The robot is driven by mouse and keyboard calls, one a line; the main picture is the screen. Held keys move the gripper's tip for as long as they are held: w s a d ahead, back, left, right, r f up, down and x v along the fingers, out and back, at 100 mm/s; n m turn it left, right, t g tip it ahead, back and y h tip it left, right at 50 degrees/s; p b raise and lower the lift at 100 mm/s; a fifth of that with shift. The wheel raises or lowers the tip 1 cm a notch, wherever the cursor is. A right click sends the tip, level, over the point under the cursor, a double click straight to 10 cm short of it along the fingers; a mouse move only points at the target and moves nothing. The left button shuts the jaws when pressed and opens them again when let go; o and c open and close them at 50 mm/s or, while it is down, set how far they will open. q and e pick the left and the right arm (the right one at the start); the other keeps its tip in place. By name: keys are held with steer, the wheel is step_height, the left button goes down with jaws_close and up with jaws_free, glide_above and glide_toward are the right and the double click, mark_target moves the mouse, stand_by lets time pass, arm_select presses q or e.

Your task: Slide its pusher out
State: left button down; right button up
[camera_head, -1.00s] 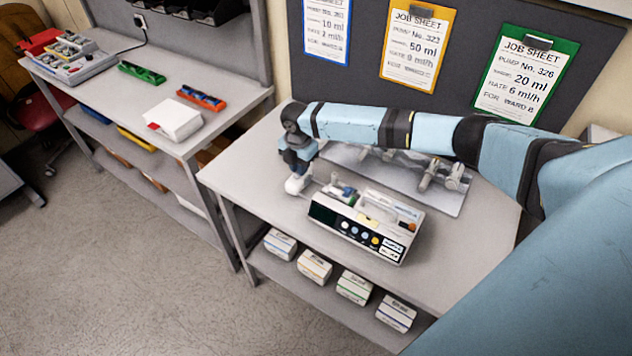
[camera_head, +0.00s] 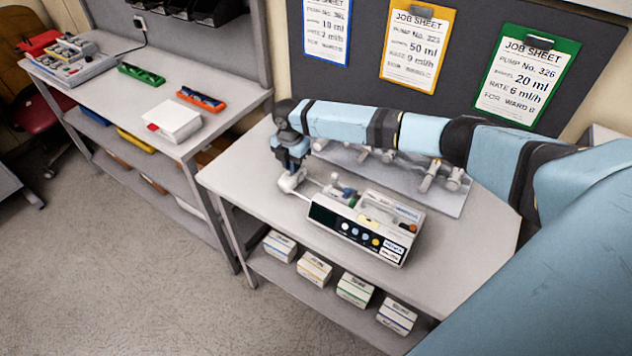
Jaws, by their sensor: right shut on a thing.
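The infusion pump (camera_head: 365,227) sits on the near grey table, its dark display and row of buttons facing the front. A small blue-grey part stands up on top of it. The pusher (camera_head: 304,195) comes out of the pump's left end as a thin pale rod. My right gripper (camera_head: 291,184) is at the outer end of that rod, shut on the pusher, just left of the pump. The fingertips are small and partly merge with the pale pusher end. My left gripper is not in the view.
A tray with several syringes (camera_head: 445,188) lies behind the pump, partly under my right arm. Several boxes (camera_head: 314,267) stand on the shelf below. Job sheets (camera_head: 418,40) hang behind. Bare table (camera_head: 245,165) lies left of my right gripper.

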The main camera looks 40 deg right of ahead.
steer(key=shift+w+a, duration=0.1)
steer(key=shift+w, duration=0.15)
steer(key=o, duration=0.5)
steer(key=shift+o, duration=0.2)
step_height(320, 180, up, 5)
steer(key=p, duration=0.4)
steer(key=shift+f, duration=0.1)
steer(key=shift+r+p, duration=1.05)
steer(key=shift+r, duration=0.1)
